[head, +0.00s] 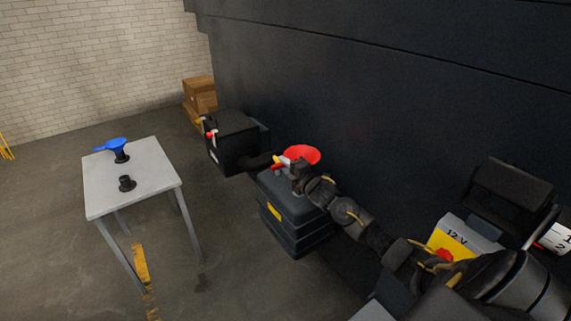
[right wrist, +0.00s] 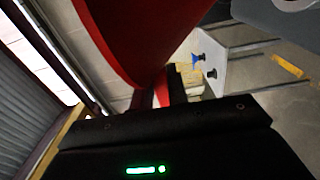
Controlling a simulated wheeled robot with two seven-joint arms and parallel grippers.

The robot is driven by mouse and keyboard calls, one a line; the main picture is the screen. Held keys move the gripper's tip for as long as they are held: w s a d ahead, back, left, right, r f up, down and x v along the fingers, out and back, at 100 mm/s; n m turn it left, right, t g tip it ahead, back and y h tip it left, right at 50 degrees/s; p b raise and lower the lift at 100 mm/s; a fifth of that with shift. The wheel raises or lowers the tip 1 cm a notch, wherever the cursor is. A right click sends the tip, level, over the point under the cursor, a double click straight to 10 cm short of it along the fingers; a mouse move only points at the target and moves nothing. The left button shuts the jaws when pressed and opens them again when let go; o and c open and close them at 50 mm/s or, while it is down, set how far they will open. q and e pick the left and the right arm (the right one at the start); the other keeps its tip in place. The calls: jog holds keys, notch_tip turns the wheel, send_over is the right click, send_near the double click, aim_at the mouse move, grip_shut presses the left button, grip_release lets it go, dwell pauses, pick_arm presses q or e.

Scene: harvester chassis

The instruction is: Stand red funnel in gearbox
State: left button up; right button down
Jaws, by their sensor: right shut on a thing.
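The red funnel (head: 303,153) is in my right gripper (head: 293,170), above a dark ribbed housing (head: 295,220) with a yellow label, which looks like the gearbox. The funnel's wide mouth faces roughly upward in the head view; its lower end is hidden behind the gripper and I cannot tell whether it touches the housing. In the right wrist view the funnel (right wrist: 135,35) fills the top, close in front of the gripper (right wrist: 162,88), which is shut on it. My left gripper is not in view.
A grey table (head: 130,190) at left holds a blue funnel (head: 118,148) and a small black part (head: 127,184). A black box (head: 232,140) with a thick dark hose stands behind the housing. The dark machine wall (head: 400,110) rises close behind. A 12 V battery (head: 455,238) stands at right.

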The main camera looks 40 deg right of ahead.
notch_tip(320, 180, down, 6)
jog(key=b, duration=0.4)
jog(key=c, duration=1.3)
grip_release()
jog(key=s+b, duration=0.2)
jog(key=s, duration=0.8)
jog(key=shift+s+b, duration=0.4)
jog(key=shift+d, duration=0.1)
